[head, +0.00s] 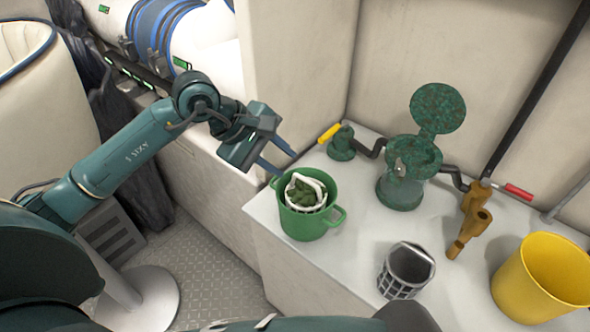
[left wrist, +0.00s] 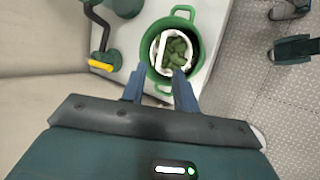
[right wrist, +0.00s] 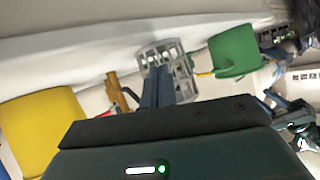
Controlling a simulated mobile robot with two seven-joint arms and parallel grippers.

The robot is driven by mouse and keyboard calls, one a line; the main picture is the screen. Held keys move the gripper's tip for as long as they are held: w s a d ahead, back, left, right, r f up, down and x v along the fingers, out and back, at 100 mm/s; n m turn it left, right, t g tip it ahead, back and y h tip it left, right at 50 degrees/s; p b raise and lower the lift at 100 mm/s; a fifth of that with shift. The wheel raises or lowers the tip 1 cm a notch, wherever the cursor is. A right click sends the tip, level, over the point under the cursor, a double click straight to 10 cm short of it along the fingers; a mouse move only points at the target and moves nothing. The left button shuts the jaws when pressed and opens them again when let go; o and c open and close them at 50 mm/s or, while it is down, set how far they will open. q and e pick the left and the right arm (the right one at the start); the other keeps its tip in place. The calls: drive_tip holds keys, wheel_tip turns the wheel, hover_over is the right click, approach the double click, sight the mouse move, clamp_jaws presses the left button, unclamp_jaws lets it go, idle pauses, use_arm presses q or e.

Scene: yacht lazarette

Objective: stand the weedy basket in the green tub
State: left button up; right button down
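The weedy basket (head: 322,203), white-rimmed and full of green weed, is inside the green tub (head: 308,226), its handle up. The tub hides its lower part, so I cannot tell whether it touches the bottom. My left gripper (head: 286,165) is open and empty just above the tub's far left rim. In the left wrist view the basket (left wrist: 161,62) and tub (left wrist: 190,14) lie just beyond its fingertips (left wrist: 160,76). My right gripper (right wrist: 161,70) has its fingers together with nothing seen between them, in front of a grey slatted basket (right wrist: 187,78).
The grey basket (head: 405,272) stands on the white counter (head: 345,272), with a yellow bucket (head: 545,280) to its right. Behind are a green strainer housing (head: 400,190) with its lid up, and a brown valve fitting (head: 470,225). Bare counter lies between tub and grey basket.

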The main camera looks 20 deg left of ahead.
use_arm(q)
drive_tip(key=s+d+r+n+t+h, duration=0.1)
drive_tip(key=s+d+r+n+h, duration=0.25)
drive_tip(key=d+n+h, duration=0.3)
drive_tip(key=s+d+r+n+h, duration=0.3)
drive_tip(key=s+d+n+h, duration=0.25)
drive_tip(key=n+h, duration=0.2)
drive_tip(key=w+a+f+n+t+y, duration=0.2)
drive_tip(key=a+f+n+t+y, duration=0.3)
drive_tip(key=n, duration=1)
drive_tip(key=w+a+f+n+t+y, duration=0.1)
drive_tip(key=f+n+t+y, duration=0.45)
drive_tip(key=n, duration=0.85)
drive_tip(key=s+f+n+g+y, duration=0.4)
drive_tip(key=s+f+n, duration=0.5)
drive_tip(key=f+n, duration=0.4)
drive_tip(key=shift+d+f+n+y, duration=0.2)
drive_tip(key=shift+n+y, duration=0.2)
drive_tip(key=shift+y, duration=0.15)
